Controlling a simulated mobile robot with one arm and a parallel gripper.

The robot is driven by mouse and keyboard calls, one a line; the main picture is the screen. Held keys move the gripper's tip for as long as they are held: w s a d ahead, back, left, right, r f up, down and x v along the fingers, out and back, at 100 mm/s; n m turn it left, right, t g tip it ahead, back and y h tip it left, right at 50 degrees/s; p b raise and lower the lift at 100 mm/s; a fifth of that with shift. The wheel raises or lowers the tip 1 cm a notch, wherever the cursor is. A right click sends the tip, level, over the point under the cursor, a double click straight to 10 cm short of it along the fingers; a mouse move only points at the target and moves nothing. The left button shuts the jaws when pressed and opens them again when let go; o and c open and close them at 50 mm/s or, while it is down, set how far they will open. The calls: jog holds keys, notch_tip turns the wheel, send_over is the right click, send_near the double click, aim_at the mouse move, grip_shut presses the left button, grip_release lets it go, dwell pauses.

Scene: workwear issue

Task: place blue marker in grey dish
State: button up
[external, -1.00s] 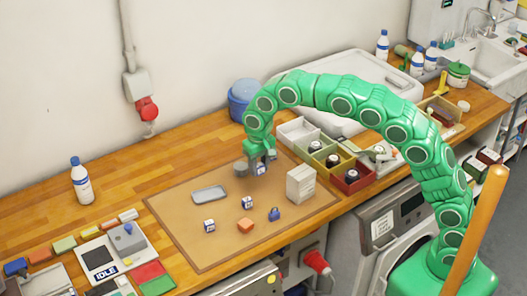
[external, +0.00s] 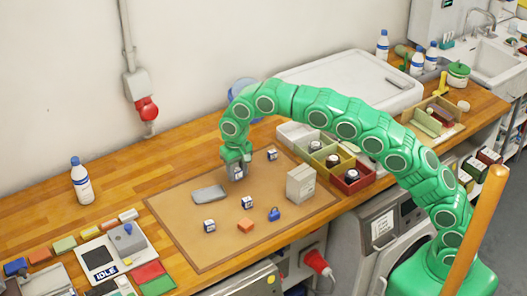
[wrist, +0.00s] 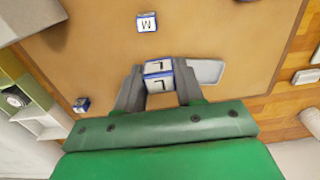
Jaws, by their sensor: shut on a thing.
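The blue marker (wrist: 160,83), seen as a white block with blue sides and the letter L, sits between the fingers of my gripper (wrist: 159,74). In the external view my gripper (external: 236,172) is shut on it above the brown mat, and the marker is mostly hidden by the fingers. The shallow grey dish (external: 208,194) lies on the mat just left of and in front of my gripper. In the wrist view the dish (wrist: 207,72) shows right beside the right finger, and looks empty where visible.
Two similar cubes (external: 209,225) (external: 247,203), an orange block (external: 245,225) and a small blue object (external: 273,214) lie on the front of the mat. Another cube (external: 271,154) is behind my gripper. A white box (external: 300,185) and open bins (external: 351,178) stand to the right.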

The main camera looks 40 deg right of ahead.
jog(key=shift+w+a+f, duration=0.4)
jog(key=shift+w, duration=0.2)
send_over(221, 197)
jog(key=shift+w+d+f, duration=0.1)
jog(key=shift+d+f, duration=0.05)
jog(key=shift+f, duration=1.2)
jog(key=shift+w+d+f, duration=0.1)
jog(key=shift+d+f, duration=0.05)
jog(key=shift+f, duration=1.15)
jog(key=shift+f, duration=0.1)
jog(key=shift+w+a+f, duration=0.2)
jog(key=shift+w+f, duration=0.05)
jog(key=shift+f, duration=1.5)
jog(key=shift+f, duration=0.1)
jog(key=o, duration=1)
